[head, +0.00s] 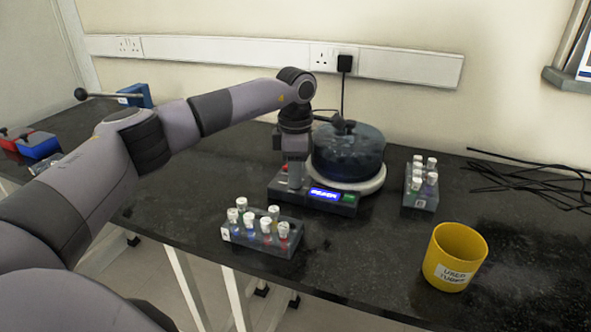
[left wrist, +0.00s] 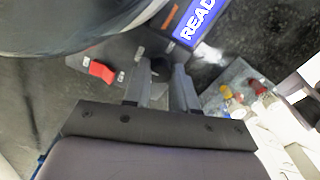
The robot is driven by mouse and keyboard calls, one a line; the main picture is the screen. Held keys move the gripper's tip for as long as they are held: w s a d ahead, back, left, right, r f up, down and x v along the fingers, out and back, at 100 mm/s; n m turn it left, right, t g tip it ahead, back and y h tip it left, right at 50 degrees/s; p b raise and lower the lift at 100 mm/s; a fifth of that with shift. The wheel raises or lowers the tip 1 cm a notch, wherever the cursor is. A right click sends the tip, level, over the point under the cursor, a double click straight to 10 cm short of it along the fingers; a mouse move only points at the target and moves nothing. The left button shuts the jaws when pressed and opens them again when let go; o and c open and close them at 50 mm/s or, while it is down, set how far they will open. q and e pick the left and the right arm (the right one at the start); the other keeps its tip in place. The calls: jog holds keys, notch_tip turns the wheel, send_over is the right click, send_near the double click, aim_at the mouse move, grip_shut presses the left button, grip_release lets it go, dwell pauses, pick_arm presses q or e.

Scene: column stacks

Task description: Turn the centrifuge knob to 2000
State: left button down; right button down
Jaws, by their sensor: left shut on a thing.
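The centrifuge has a dark, see-through lid (head: 348,150) and a grey base with a lit blue display (head: 325,195). In the left wrist view the display (left wrist: 197,20) shows letters starting "READ"; no number is legible. My left gripper (head: 295,184) points down at the left part of the front panel. In the left wrist view its fingers are on both sides of the small dark knob (left wrist: 158,66), shut on it. The knob's pointer and scale cannot be read. A red switch (left wrist: 102,72) is beside it. My right gripper is not in view.
A rack of capped tubes (head: 262,241) stands in front of the centrifuge, close to my left gripper. Another rack (head: 420,201) stands right of it. A yellow cup marked for used tubes (head: 455,258) is at the front right. Black cables (head: 520,180) lie at the back right.

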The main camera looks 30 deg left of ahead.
pick_arm(q)
jog(key=n+p, duration=0.2)
jog(key=n, duration=0.1)
jog(key=shift+r, duration=0.25)
jog(key=n+p, duration=0.4)
jog(key=n, duration=0.1)
jog(key=shift+n+p, duration=0.45)
jog(key=shift+n, duration=0.65)
jog(key=shift+n+p, duration=0.5)
jog(key=shift+n, duration=0.4)
jog(key=n+p, duration=0.2)
jog(key=n, duration=0.3)
jog(key=shift+w+f+p, duration=0.1)
jog(key=shift+p, duration=0.25)
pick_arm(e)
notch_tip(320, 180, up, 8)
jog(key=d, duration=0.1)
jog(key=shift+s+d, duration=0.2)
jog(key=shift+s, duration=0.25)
pick_arm(q)
jog(key=shift+n, duration=0.3)
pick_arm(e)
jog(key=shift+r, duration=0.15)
pick_arm(q)
jog(key=c, duration=0.9)
grip_release()
jog(key=shift+f, duration=0.1)
